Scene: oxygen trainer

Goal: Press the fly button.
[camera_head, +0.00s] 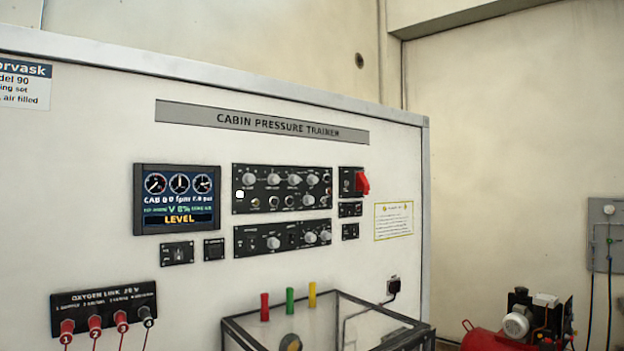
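The cabin pressure trainer panel (100,120) fills most of the view as a white upright board. No legible "fly" label shows, so I cannot tell which control is the fly button. Below the display (177,200), which reads LEVEL, are a small black switch plate (177,253) and a smaller square plate (214,249). Two black control modules, an upper one (282,189) and a lower one (282,238), carry knobs and small round controls. Two small plates, an upper one (350,209) and a lower one (350,231), sit below a red guarded switch (362,183). My gripper is not in view.
An oxygen link strip (103,300) with red and black plugs and hanging leads is at lower left. A dark-framed clear box (375,318) juts out in front of the panel's lower middle, with coloured handles behind it. A red compressor (490,340) stands at lower right.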

